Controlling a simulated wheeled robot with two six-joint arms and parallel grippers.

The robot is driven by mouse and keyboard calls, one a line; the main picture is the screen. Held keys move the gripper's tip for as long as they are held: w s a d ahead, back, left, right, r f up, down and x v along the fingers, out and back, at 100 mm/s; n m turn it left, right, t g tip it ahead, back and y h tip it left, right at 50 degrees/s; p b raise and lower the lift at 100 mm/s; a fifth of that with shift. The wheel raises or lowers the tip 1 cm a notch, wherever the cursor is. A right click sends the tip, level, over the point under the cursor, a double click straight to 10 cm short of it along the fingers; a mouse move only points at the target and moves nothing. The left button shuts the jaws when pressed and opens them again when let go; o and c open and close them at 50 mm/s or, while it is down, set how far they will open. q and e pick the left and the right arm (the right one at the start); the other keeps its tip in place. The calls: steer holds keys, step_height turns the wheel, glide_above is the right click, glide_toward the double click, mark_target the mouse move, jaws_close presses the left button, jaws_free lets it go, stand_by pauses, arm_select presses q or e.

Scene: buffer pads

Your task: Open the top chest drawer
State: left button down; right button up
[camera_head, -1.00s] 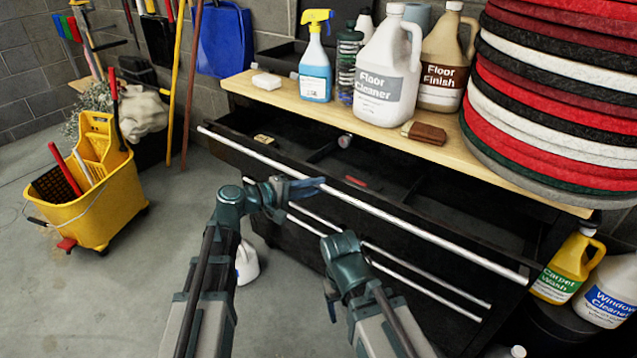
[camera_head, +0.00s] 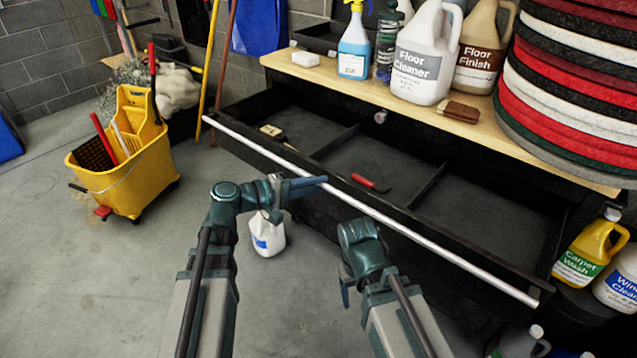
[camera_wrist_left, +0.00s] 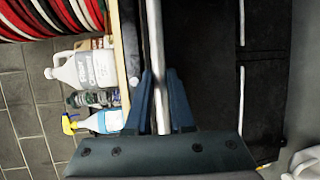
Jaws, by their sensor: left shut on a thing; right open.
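The top chest drawer (camera_head: 470,212) is pulled well out from under the wooden top of the black chest, and its dividers and floor show. A long silver bar handle (camera_head: 420,240) runs along its front edge. My left gripper (camera_head: 318,184) is at this handle, left of its middle. In the left wrist view, the gripper's two blue fingers (camera_wrist_left: 161,100) are shut on the silver bar (camera_wrist_left: 157,50). My right gripper (camera_head: 345,285) is open and empty, in front of the drawer and below the handle; its fingers are partly hidden by its own wrist.
In the drawer lie a red-handled tool (camera_head: 370,183) and a brush (camera_head: 273,131). Bottles, including floor cleaner (camera_head: 425,60), and stacked pads (camera_head: 570,90) stand on the wooden top (camera_head: 400,100). A white jug (camera_head: 267,236) and yellow mop bucket (camera_head: 125,170) stand on the floor.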

arm_select(q)
steer(key=c, duration=0.8)
jaws_free()
steer(key=p+v, duration=0.2)
steer(key=v, duration=1.1)
steer(key=shift+s+a+r, duration=0.1)
steer(key=shift+s+a, duration=0.15)
steer(key=shift+a, duration=0.05)
